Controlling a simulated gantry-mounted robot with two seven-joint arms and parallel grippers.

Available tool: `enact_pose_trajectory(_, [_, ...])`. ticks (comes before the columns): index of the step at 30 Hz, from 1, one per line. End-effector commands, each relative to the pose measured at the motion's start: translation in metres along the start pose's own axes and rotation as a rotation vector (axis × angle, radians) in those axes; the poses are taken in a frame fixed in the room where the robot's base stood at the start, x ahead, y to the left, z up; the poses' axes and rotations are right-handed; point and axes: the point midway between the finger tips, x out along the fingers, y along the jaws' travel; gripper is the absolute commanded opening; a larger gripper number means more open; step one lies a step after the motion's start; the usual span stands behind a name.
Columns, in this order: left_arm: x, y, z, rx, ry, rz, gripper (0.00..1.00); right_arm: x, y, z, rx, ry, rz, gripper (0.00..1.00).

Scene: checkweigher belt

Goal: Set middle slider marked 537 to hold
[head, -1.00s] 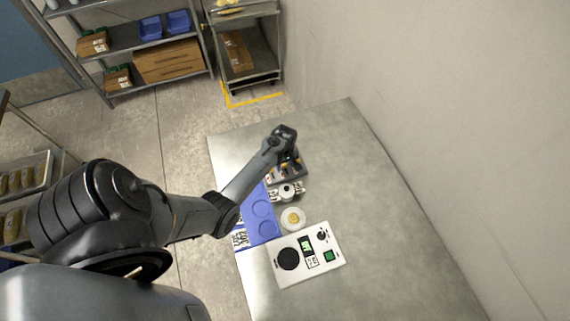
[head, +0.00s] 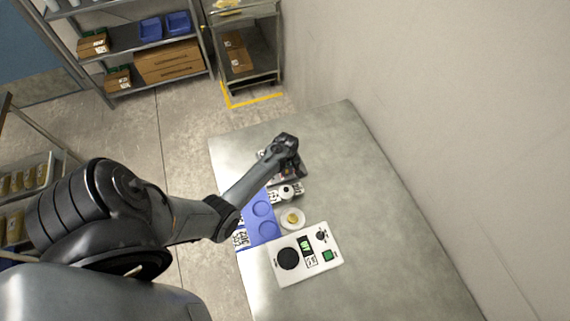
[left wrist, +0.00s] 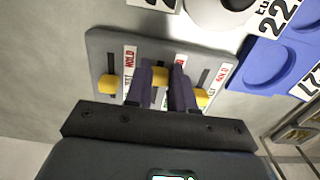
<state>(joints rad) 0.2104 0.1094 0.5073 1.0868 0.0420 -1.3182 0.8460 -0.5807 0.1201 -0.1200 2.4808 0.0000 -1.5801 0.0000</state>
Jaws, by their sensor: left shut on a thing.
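The grey slider panel (left wrist: 95,50) has three slots with yellow knobs in the left wrist view. The left knob (left wrist: 108,84) and right knob (left wrist: 201,98) sit low in their slots in that picture. My left gripper (left wrist: 160,90) is shut on the middle yellow knob (left wrist: 160,75), one dark finger on each side. Red HOLD labels stand beside the upper ends of the slots; the fingers hide much of the middle slot and its label. The number 537 is not readable. In the head view the panel (head: 298,172) is partly hidden under my left gripper (head: 288,158).
A blue tray (head: 270,228) with round recesses lies beside the panel. A white dish (head: 292,218) with a yellow item and a white control box (head: 310,270) with a black dial are nearby. The table's right side (head: 390,230) is clear.

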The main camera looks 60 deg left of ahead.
Motion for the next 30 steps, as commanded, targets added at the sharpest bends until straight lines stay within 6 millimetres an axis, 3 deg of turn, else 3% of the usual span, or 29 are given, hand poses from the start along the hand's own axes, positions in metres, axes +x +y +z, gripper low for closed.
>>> enact_pose_trajectory(8, [0.000,0.001,0.005,0.002,-0.008,-0.004,0.00,-0.001,0.001,0.000,-0.005,-0.002,0.004,0.00])
enact_pose_trajectory(9, [0.000,0.001,0.005,0.002,-0.008,-0.004,0.29,-0.001,0.001,0.000,-0.005,-0.002,0.004,0.00])
enact_pose_trajectory(13, [0.000,0.001,0.004,0.002,-0.007,-0.004,0.49,-0.001,0.001,0.000,-0.005,-0.002,0.004,0.00])
enact_pose_trajectory(23, [-0.002,0.001,0.004,0.001,-0.005,-0.003,0.49,-0.001,0.000,0.000,0.002,-0.001,-0.001,0.00])
enact_pose_trajectory(30, [-0.026,0.001,0.003,0.001,-0.004,-0.001,0.49,-0.004,-0.001,-0.002,0.005,0.000,-0.004,0.00])
